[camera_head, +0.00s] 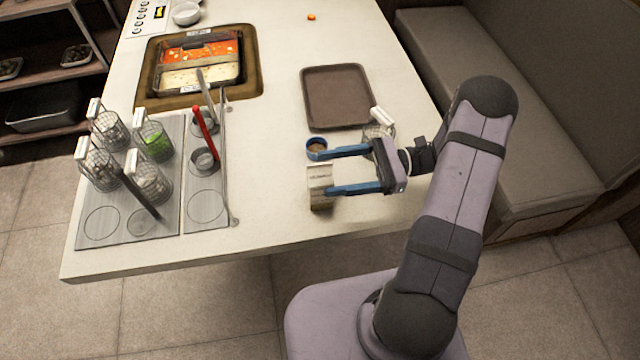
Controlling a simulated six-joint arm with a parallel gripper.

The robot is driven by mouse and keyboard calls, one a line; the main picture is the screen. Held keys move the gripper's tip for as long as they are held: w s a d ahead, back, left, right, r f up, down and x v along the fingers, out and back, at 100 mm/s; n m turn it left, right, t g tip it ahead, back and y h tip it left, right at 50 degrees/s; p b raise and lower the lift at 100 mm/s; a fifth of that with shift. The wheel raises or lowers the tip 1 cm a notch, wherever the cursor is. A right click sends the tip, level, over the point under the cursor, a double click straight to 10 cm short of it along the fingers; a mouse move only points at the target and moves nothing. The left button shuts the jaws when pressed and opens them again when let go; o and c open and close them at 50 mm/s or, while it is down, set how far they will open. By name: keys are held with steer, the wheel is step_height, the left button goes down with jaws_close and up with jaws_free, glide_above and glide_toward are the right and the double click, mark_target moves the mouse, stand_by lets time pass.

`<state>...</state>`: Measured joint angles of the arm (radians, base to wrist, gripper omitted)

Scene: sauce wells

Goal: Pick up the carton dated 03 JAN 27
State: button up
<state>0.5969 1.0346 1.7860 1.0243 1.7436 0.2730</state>
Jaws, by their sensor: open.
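A small beige carton (319,194) stands upright on the white counter near its front edge. It has a dark printed line on it, too small to read as a date. My gripper (331,171) reaches in from the right with its two blue fingers spread apart and nothing held between them. The tip of the nearer finger overlaps the carton's right side; I cannot tell if they touch. The tip of the farther finger is beside a small round blue cup (309,154) with brown contents. No other carton is clearly visible.
A wire basket (385,131) is partly hidden behind my gripper. A brown tray (337,97) lies behind. At left, several wire baskets (146,186) and upright-handled tools stand on a grey board (162,226). A sauce well (247,83) is farther back. The counter's front middle is clear.

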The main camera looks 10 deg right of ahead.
mark_target(307, 176)
steer(key=shift+a+p, duration=1.3)
steer(key=shift+a, duration=1.75)
steer(key=shift+w+a+f, duration=0.1)
steer(key=shift+a+f, duration=0.1)
steer(key=shift+a, duration=0.45)
steer(key=c, duration=1.5)
steer(key=shift+c, duration=0.2)
steer(key=shift+r, duration=0.25)
step_height(307, 176, up, 10)
steer(key=shift+f, duration=0.15)
